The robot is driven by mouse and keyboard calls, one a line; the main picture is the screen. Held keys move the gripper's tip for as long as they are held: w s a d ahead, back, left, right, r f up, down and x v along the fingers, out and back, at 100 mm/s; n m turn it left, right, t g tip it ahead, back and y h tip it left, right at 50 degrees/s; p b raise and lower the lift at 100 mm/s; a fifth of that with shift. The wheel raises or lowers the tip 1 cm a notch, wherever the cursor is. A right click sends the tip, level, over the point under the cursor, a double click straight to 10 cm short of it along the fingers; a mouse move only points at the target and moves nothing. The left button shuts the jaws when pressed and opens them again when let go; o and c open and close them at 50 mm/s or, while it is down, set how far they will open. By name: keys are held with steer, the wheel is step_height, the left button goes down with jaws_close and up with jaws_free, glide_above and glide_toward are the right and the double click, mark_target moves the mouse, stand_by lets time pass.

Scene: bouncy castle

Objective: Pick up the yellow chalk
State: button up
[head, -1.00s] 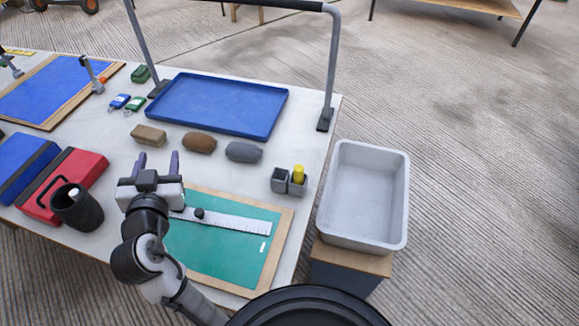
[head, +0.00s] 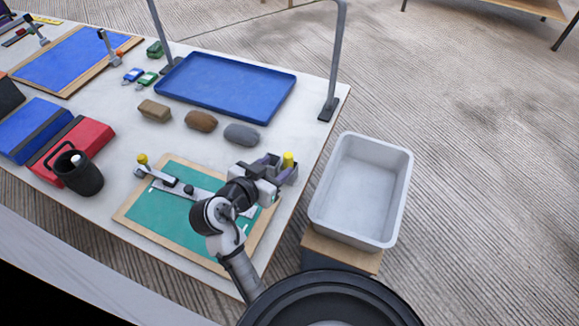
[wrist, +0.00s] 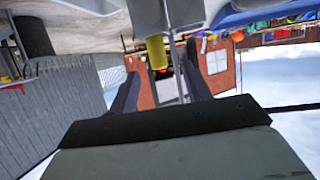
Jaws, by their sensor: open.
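The yellow chalk (head: 288,159) is a short yellow cylinder standing upright in a small grey holder (head: 290,175) near the table's right edge. In the head view my gripper (head: 271,171) is at the holder, close by the chalk on its left. In the wrist view the chalk (wrist: 156,52) shows between my two dark fingers (wrist: 160,85), nearer the left one, with a gap to the right one. My gripper is open and holds nothing. The chalk's lower part is hidden in the holder, and I cannot tell its exact depth between the fingers.
A green board (head: 180,220) with a ruler lies under my arm; another yellow piece (head: 142,158) sits at its left end. A grey bin (head: 362,190) stands right of the table.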

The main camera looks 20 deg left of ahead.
mark_target(286, 160)
steer(key=b+x, duration=0.1)
steer(key=x, duration=0.6)
steer(key=shift+s+d, duration=0.1)
steer(key=shift+d, duration=0.05)
steer(key=c, duration=1)
steer(key=shift+c, duration=0.2)
steer(key=shift+r, duration=0.1)
